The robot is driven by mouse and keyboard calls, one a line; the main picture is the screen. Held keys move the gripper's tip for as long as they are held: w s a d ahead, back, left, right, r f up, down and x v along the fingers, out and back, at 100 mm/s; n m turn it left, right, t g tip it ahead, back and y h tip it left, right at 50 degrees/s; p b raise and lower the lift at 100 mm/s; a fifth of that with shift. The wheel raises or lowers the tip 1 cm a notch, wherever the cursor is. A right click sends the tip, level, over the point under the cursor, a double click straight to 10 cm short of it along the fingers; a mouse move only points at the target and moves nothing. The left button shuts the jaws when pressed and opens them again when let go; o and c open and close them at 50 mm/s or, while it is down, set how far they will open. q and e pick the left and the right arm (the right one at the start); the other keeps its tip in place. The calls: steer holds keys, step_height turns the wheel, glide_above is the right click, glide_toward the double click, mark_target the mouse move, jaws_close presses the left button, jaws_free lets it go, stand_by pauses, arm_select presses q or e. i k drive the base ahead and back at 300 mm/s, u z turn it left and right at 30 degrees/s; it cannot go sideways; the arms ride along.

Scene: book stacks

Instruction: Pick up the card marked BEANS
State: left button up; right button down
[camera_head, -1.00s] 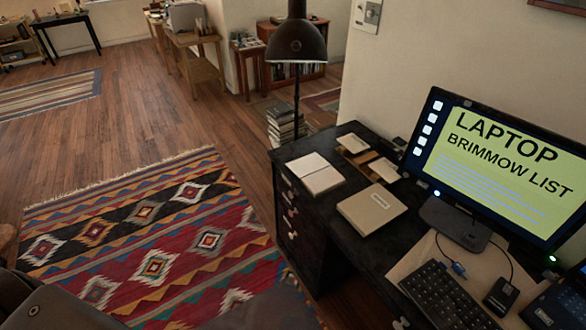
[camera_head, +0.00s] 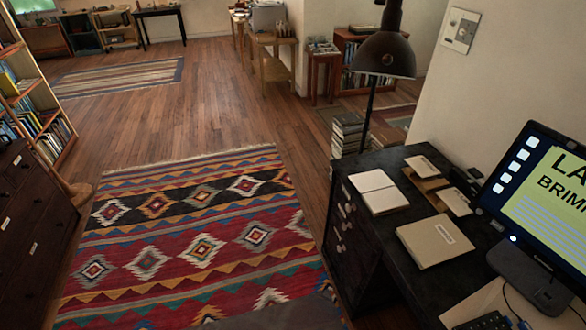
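I cannot make out a card marked BEANS in the head view. Two pale cards or small booklets, an upper one (camera_head: 422,166) and a lower one (camera_head: 455,202), lie on a brown holder on the black desk (camera_head: 370,275); any writing on them is too small to read. A beige folder (camera_head: 435,241) with a small label lies in front of them, its text unreadable. A white open book or pad (camera_head: 378,191) lies at the desk's left corner. Neither of my grippers is in view.
Book piles (camera_head: 347,135) stand on the floor behind. A dark drawer cabinet (camera_head: 35,230) and a bookshelf (camera_head: 45,125) line the left. The patterned rug (camera_head: 200,240) and wooden floor are clear.

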mark_target(420, 164)
steer(key=u, duration=0.55)
steer(key=i, duration=3.8)
steer(key=z, duration=3.85)
steer(key=k, duration=0.2)
steer(key=u, duration=0.2)
